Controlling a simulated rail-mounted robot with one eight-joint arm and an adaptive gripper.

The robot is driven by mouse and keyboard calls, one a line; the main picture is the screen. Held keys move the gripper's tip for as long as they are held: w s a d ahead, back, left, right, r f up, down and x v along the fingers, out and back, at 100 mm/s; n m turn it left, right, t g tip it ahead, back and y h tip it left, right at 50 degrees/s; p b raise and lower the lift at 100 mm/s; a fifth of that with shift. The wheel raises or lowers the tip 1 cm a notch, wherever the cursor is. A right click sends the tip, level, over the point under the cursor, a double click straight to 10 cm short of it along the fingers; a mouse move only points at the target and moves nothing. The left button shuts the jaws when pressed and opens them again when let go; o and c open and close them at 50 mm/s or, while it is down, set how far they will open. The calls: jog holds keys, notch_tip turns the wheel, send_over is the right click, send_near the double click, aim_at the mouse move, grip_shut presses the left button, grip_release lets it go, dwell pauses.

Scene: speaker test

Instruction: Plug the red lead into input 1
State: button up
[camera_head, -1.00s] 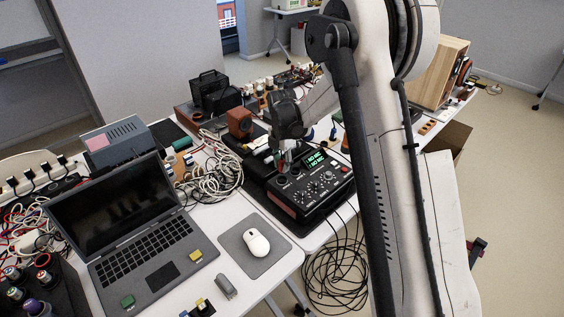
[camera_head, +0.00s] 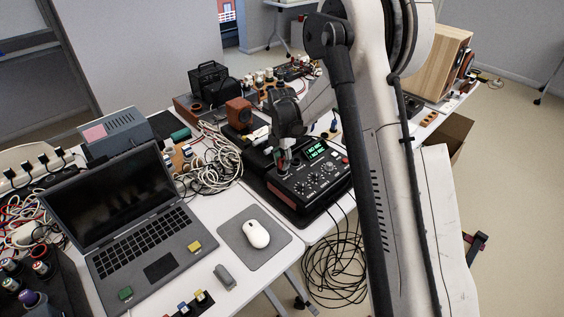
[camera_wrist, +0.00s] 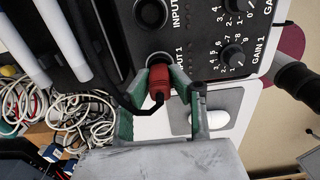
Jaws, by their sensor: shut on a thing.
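The red lead's plug (camera_wrist: 155,88) is between the green fingers of my gripper (camera_wrist: 160,72) in the wrist view, with a dark cable leaving it to the left. The gripper is shut on the plug. The plug's far end overlaps the rim of the socket beside the "INPUT 1" label (camera_wrist: 180,54). I cannot tell whether the plug is inside the socket or only against it. In the head view my gripper (camera_head: 284,160) is over the left side of the black unit (camera_head: 318,186) with the lit green display, and the plug is hard to make out.
Another round socket (camera_wrist: 147,12) and gain knobs (camera_wrist: 232,54) are close to the fingers. Tangled cables (camera_head: 213,160) lie left of the unit. A white mouse (camera_head: 256,233) on a grey pad and an open laptop (camera_head: 140,230) stand nearer. Black cable coils (camera_head: 338,265) hang below the table edge.

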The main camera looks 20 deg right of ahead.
jog(key=shift+f+b, duration=0.25)
jog(key=shift+b, duration=0.1)
dwell(0.4)
jog(key=o, duration=1)
